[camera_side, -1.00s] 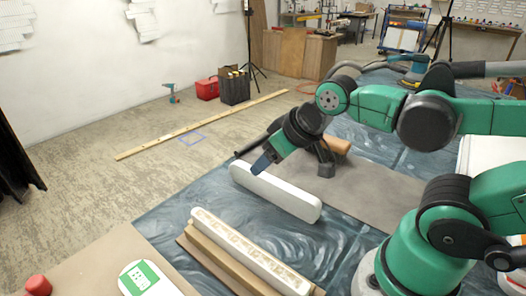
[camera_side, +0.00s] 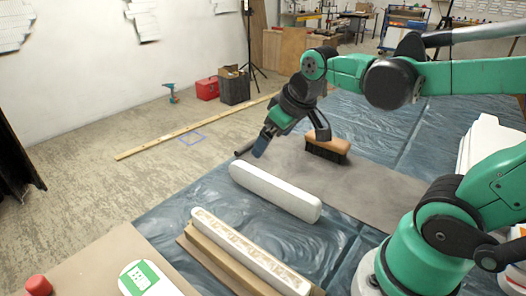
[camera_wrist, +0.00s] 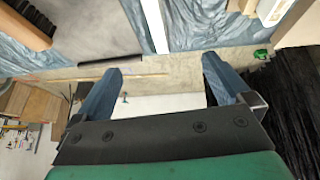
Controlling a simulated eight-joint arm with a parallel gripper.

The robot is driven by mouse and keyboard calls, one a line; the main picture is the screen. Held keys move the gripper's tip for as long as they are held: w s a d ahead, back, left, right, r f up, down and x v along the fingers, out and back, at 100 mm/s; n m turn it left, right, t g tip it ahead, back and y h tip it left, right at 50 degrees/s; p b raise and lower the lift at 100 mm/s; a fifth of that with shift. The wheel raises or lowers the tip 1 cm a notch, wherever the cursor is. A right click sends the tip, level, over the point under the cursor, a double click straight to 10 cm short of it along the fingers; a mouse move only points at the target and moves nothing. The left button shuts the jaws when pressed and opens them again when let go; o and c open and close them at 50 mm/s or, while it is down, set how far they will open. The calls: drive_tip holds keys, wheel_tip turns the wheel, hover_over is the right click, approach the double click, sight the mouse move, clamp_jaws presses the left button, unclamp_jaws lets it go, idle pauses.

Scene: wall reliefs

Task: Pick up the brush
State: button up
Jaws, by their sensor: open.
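The brush (camera_side: 328,148) has a tan wooden back and dark bristles. In the side view it rests bristles down on the grey-brown sheet. In the wrist view part of it (camera_wrist: 28,22) shows at the top left corner. My gripper (camera_side: 262,146) is in the air to the left of the brush, its fingers pointing down and left. In the wrist view its two blue fingers (camera_wrist: 158,75) are spread wide with nothing between them.
A long white rounded block (camera_side: 276,191) lies in front of the brush. A patterned white moulding (camera_side: 250,250) lies on boards nearer the camera. Blue plastic sheeting (camera_side: 160,225) covers the floor. A dark rod (camera_side: 244,147) lies beside my gripper.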

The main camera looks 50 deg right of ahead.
drive_tip(key=w+d+g, duration=0.2)
drive_tip(key=d, duration=0.5)
drive_tip(key=g, duration=0.4)
hover_over(327, 146)
drive_tip(key=w+d, duration=0.1)
drive_tip(key=d, duration=0.1)
drive_tip(key=shift+y, duration=0.4)
wheel_tip(327, 146, down, 8)
drive_tip(key=shift+w+r, duration=0.1)
drive_tip(key=shift+r, duration=0.1)
drive_tip(key=shift+d+f, duration=0.2)
drive_tip(key=shift+f, duration=2.65)
drive_tip(key=c, duration=1.4)
drive_tip(key=shift+c, duration=0.2)
drive_tip(key=shift+r, duration=0.15)
